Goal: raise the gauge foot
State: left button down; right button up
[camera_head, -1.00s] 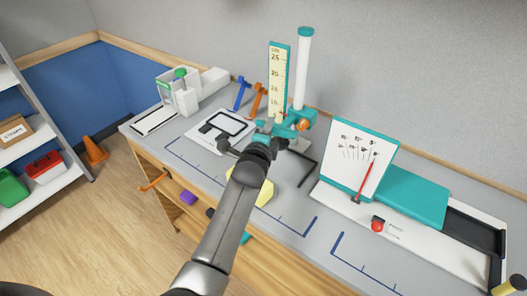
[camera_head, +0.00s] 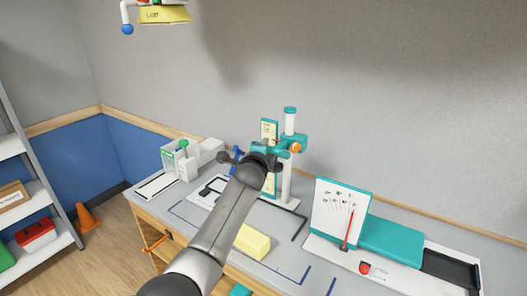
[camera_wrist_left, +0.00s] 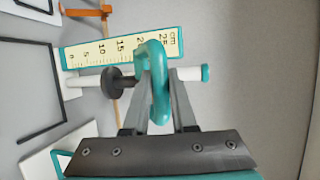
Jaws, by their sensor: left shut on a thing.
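The gauge has a white post (camera_head: 290,122) with a teal cap, and a yellow scale (camera_head: 269,131) in a teal frame beside it. Its teal carriage (camera_head: 293,142) with an orange knob sits high on the post, near the scale's top. In the left wrist view, my left gripper (camera_wrist_left: 158,75) is shut on a teal loop (camera_wrist_left: 156,105), just past the 20 mark of the scale. A dark disc (camera_wrist_left: 112,83), seemingly the foot, lies on the lower-number side of the loop. In the head view my arm hides the fingers. My right gripper is out of view.
A white board with a teal frame and red needle (camera_head: 345,228) stands right of the gauge. A yellow block (camera_head: 252,241) lies at the front. White boxes (camera_head: 207,152) stand at the left. A sign (camera_head: 163,14) hangs above.

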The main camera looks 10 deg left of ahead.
pick_arm(q)
jog(key=shift+r, duration=0.2)
jog(key=c, duration=0.7)
grip_release()
jog(key=shift+f, duration=0.1)
jog(key=shift+c, duration=0.2)
jog(key=s+r+p, duration=0.1)
jog(key=s+r, duration=0.1)
jog(key=s, duration=1.3)
jog(key=shift+d+r, duration=0.35)
